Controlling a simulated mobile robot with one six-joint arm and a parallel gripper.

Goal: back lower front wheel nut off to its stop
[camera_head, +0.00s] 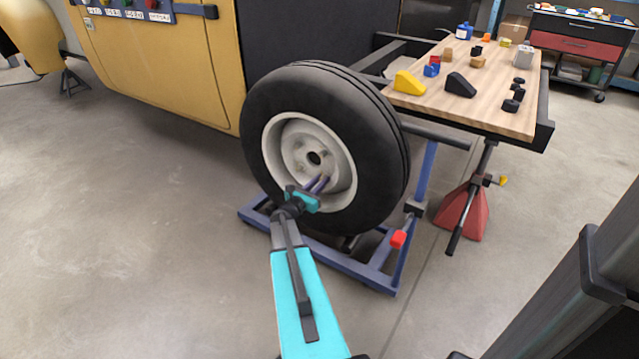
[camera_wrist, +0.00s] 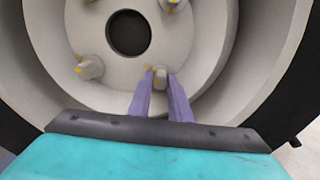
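The front wheel (camera_head: 378,150) has a black tyre and a pale rim, and its hub (camera_head: 300,158) has a dark centre hole. The lower wheel nut (camera_wrist: 160,79) is a small pale stud-like piece with yellow marks, below the hole in the wrist view. My gripper (camera_wrist: 161,80) reaches in from below, its two purple fingers on either side of this nut. No clear gap shows between fingertips and nut, so it looks shut on it. In the head view my gripper (camera_head: 322,183) is at the lower part of the hub, and the nut is too small to make out.
Other nuts show at the left (camera_wrist: 90,67) and top right (camera_wrist: 172,5) of the hub. The deep rim surrounds my fingers. A blue stand (camera_head: 375,273) is under the wheel. A wooden bench (camera_head: 430,103) with several small parts is at right. Floor at left is clear.

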